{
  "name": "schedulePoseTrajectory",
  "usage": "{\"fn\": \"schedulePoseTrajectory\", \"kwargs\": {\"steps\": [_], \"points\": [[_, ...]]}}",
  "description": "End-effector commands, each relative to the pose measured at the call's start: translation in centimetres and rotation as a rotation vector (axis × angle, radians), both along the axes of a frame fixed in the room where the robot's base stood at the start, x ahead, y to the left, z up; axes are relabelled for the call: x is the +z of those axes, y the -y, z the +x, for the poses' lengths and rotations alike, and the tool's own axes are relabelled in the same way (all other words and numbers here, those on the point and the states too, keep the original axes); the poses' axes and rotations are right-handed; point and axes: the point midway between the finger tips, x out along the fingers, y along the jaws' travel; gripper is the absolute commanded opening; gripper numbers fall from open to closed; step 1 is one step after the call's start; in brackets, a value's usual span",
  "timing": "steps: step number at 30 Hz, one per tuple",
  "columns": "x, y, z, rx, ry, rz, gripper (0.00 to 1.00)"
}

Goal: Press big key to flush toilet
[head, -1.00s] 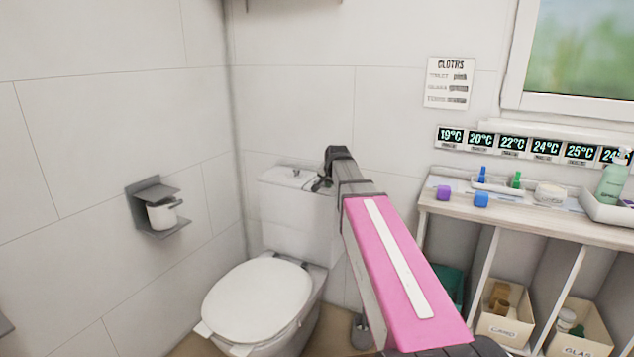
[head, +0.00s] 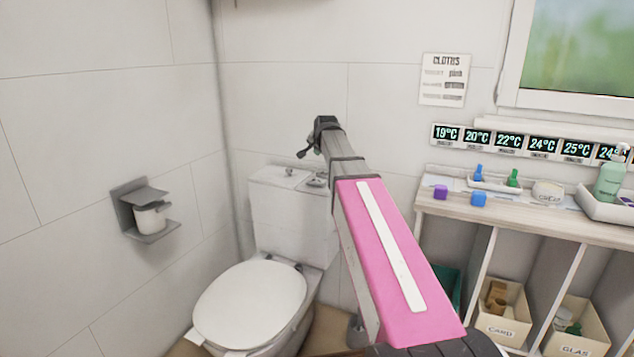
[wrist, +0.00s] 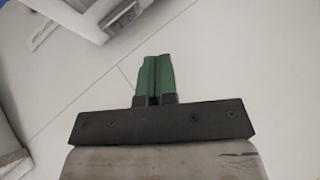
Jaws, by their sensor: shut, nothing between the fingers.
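The white toilet (head: 250,300) stands in the corner with its seat lid closed. Its cistern (head: 290,225) rises behind it against the wall. On the cistern top, a rounded grey flush plate (head: 317,180) sits at the right, partly behind my arm. The line between its big and small keys is too small to make out. A small knob (head: 289,171) sits on the top further left. My gripper (head: 303,153) hangs above the cistern top, visibly apart from it. In the wrist view its green fingers (wrist: 155,78) are together and empty.
A grey paper holder (head: 147,210) is on the left wall. At the right, a wooden shelf unit (head: 520,220) carries small bottles and blocks, with boxes below. A row of temperature displays (head: 510,141) hangs above it.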

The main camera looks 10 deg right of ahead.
Motion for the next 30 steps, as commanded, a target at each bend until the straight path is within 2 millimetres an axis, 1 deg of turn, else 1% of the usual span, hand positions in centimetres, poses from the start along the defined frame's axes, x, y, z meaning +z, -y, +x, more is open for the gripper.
{"fn": "schedulePoseTrajectory", "kwargs": {"steps": [5,18,24,30], "points": [[-1.5,0.0,-0.1,0.0,-0.001,0.0,0.0],[-6.9,0.0,-0.1,0.001,-0.002,0.0,0.0],[-8.2,0.0,0.0,0.001,0.0,-0.001,0.0],[-8.6,0.0,0.0,0.001,-0.001,0.0,0.0]]}}
